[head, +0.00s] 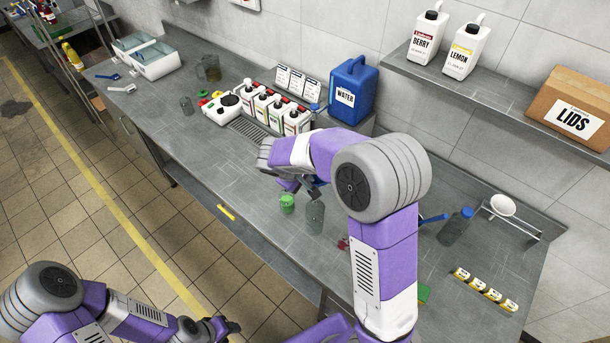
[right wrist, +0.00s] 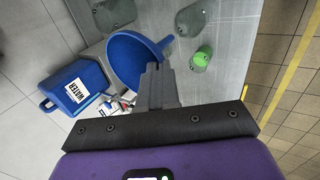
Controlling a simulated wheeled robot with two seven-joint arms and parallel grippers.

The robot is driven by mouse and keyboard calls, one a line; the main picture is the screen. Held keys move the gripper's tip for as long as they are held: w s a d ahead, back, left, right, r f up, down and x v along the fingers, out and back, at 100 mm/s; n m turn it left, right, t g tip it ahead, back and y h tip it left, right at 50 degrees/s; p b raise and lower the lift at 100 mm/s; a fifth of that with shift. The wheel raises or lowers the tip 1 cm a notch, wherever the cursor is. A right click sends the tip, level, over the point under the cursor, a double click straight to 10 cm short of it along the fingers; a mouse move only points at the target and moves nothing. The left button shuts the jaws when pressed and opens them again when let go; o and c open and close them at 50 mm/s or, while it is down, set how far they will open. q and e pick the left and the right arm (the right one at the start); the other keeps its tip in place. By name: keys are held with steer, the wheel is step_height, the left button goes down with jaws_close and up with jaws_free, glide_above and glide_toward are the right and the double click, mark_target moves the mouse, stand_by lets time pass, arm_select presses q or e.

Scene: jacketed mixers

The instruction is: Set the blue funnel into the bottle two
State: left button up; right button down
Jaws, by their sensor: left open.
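The blue funnel (right wrist: 130,62) is in my right gripper (right wrist: 158,78), whose fingers look shut on its edge; its bowl faces partly toward the right wrist camera. In the head view my right arm hides most of the funnel. A clear bottle (head: 315,217) stands on the counter below the right gripper; it also shows in the right wrist view (right wrist: 192,20). Another clear vessel (right wrist: 120,12) is beyond the funnel. A clear bottle with a blue cap (head: 455,227) stands at the right. I cannot tell which is bottle two. My left gripper (head: 222,328) is open and empty, off the counter's front.
A green object (head: 287,204) stands beside the near bottle. The blue water jug (head: 352,90) and labelled containers (head: 270,108) stand behind. Yellow tags (head: 485,290) lie at the right, and a wire stand (head: 512,215) holds a white bowl. The counter's front left is mostly clear.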

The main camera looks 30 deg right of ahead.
step_height(320, 180, down, 10)
steer(key=b, duration=0.7)
steer(key=shift+r, duration=0.2)
steer(key=shift+b, duration=0.35)
stand_by(1.4)
steer(key=shift+f+b, duration=0.2)
steer(key=shift+b, duration=0.2)
stand_by(0.4)
steer(key=c, duration=0.9)
jaws_free()
steer(key=shift+r, duration=0.1)
